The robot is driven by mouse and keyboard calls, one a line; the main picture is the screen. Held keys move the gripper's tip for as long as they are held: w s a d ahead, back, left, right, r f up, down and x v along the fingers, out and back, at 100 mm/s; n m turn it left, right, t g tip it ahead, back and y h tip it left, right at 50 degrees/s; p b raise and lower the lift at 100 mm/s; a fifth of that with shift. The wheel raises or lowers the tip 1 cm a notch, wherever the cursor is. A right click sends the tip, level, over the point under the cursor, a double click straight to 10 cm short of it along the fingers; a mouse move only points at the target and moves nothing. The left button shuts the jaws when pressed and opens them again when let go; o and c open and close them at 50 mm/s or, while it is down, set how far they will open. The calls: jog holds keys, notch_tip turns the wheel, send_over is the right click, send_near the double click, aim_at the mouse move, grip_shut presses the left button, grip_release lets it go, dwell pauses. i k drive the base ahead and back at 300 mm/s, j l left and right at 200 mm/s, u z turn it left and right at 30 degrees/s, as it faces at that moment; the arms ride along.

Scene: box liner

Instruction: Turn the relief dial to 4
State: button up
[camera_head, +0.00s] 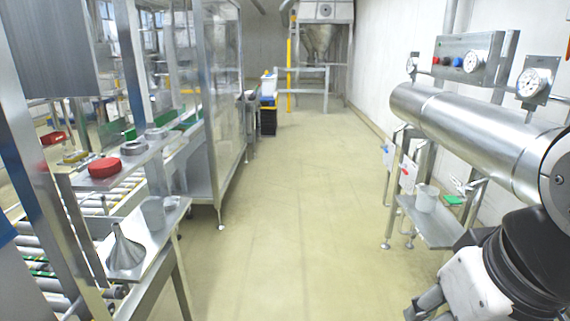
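One dial (477,61) sits on a grey wall panel (455,45) beside red and blue knobs. The other dial (529,83) sits on its own grey plate nearer to me. Their markings are too small to read, and I cannot tell which is the relief dial. My gripper (428,303) is at the bottom right, low and well apart from both dials. Its fingers are partly cut off by the picture's lower edge, so its opening is unclear.
A large horizontal steel cylinder (470,125) runs along the right wall below the dials. Under it, a small shelf (430,227) bears a grey cup (426,198). At left stand a roller conveyor and a bench with a funnel (126,250). The floor aisle (290,200) between is clear.

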aim_at(457, 62)
jog(key=i, duration=0.6)
jog(key=i+j+z, duration=0.1)
jog(key=i, duration=0.45)
jog(key=i+j, duration=0.15)
jog(key=i, duration=0.45)
